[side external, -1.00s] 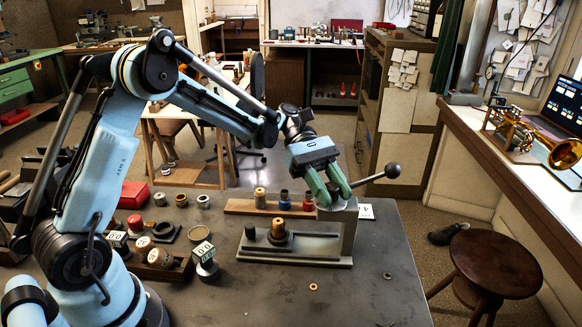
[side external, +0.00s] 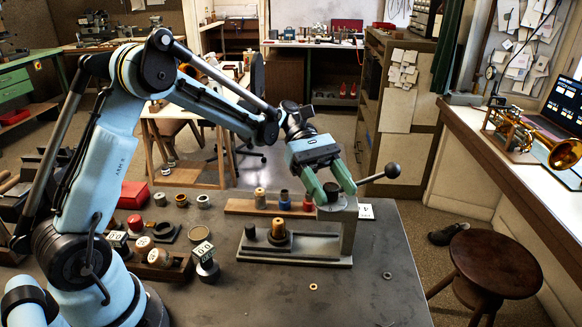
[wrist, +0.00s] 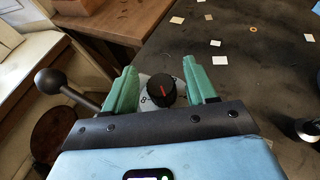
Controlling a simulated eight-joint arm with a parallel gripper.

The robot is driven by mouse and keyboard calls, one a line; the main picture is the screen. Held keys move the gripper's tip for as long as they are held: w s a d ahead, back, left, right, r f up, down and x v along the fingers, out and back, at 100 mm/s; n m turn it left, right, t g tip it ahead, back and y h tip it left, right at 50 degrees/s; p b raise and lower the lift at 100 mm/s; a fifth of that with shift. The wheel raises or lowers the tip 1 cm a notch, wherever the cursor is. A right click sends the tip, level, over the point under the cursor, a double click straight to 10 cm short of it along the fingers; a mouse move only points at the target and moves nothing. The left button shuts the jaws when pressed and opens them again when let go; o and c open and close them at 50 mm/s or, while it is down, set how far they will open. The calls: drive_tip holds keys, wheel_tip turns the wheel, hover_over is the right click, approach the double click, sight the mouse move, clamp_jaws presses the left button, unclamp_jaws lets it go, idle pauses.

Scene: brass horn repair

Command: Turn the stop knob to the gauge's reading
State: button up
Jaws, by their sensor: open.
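The stop knob (wrist: 163,90) is round and black with a red pointer line, on a pale dial plate with an 8 readable at its left. My gripper (wrist: 160,67) is open, one green finger on each side of the knob, with gaps visible. In the side view my gripper (side external: 338,197) is over the top right of the grey stand (side external: 347,235), and the dark knob (side external: 331,188) shows between the fingers. I cannot make out a gauge reading.
A lever with a dark ball end (side external: 392,170) sticks out right of the gripper. A white card (side external: 366,211) lies beside the stand. Coloured spools (side external: 283,199) stand on a wooden strip behind. A wooden stool (side external: 495,262) is at the right. The front of the bench is mostly clear.

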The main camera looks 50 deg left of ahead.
sight(332, 189)
drive_tip(key=r, duration=0.4)
drive_tip(key=shift+s+d, duration=0.3)
drive_tip(key=s+d+r, duration=0.6)
drive_tip(key=s+d, duration=0.1)
drive_tip(key=d, duration=0.1)
drive_tip(key=shift+s+r, duration=0.15)
drive_tip(key=shift+r, duration=0.1)
